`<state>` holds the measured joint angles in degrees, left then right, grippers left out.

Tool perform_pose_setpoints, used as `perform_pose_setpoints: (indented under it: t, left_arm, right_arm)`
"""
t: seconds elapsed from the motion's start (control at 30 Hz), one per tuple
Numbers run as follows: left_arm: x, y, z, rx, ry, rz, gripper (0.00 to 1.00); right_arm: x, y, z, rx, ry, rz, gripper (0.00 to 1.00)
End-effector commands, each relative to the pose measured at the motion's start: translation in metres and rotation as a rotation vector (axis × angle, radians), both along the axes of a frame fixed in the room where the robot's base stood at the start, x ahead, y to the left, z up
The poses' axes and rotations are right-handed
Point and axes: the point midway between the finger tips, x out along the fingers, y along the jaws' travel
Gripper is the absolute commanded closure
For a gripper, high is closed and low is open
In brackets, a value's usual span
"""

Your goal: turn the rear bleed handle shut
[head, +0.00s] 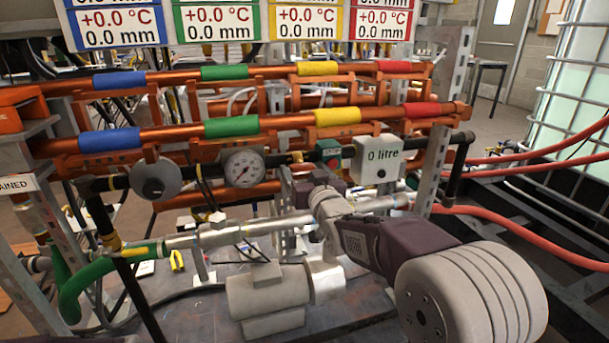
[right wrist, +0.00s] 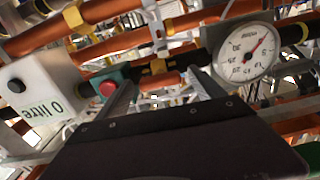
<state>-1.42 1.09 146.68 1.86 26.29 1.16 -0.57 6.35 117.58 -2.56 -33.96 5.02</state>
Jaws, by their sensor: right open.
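My right gripper (head: 300,175) is open in front of the black pipe, between the pressure gauge and the green box with a red button. In the right wrist view its two grey fingers (right wrist: 161,82) stand apart with nothing held. A small brass-yellow fitting (right wrist: 157,67) on the black pipe shows between and beyond the fingertips. It also shows in the head view (head: 297,156), partly hidden by pipework. I cannot tell whether this fitting is the rear bleed handle or which way a handle points. A yellow lever (head: 136,252) sits on the lower left pipework. My left gripper is out of view.
Copper pipes with coloured bands (head: 232,127) run behind. A grey pump (head: 268,292) is below. Red hoses (head: 540,233) lie right.

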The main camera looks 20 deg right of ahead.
Motion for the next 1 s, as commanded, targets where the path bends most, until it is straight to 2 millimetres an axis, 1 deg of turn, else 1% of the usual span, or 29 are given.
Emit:
perform_pose_setpoints:
  t: [0.13,0.17,0.2,0.27,0.3,0.37,0.4,0.67,0.83,1.0]
  left_arm:
    - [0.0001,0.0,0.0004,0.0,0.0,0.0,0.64]
    - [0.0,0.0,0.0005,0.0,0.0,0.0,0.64]
    - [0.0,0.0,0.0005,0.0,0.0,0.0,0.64]
    - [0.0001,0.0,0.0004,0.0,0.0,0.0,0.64]
    - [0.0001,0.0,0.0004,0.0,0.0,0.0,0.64]
    - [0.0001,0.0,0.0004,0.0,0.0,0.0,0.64]
    - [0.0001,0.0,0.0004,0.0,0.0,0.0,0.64]
    - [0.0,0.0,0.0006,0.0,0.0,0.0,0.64]
    - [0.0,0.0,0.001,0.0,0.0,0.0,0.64]
    - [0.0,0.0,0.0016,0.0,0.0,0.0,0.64]
  right_arm:
    - [-0.0002,0.0,0.0003,0.0,0.0,0.0,0.22]
    - [-0.0002,0.0,0.0002,0.0,0.0,0.0,0.27]
    - [-0.0002,0.0,0.0002,0.0,0.0,0.0,0.39]
    - [-0.0003,0.0,0.0002,0.0,0.0,0.0,0.55]
    - [-0.0003,0.0,0.0001,0.0,0.0,0.0,0.66]
    - [-0.0004,0.0,0.0001,0.0,0.0,0.0,0.83]
    - [-0.0004,0.0,0.0001,0.0,0.0,0.0,0.84]
    - [-0.0004,0.0,-0.0001,0.037,0.001,0.0,0.84]
    - [-0.0002,-0.0001,-0.0002,0.129,0.004,0.0,0.84]
    - [-0.0002,-0.0001,-0.0002,0.274,0.01,-0.001,0.84]
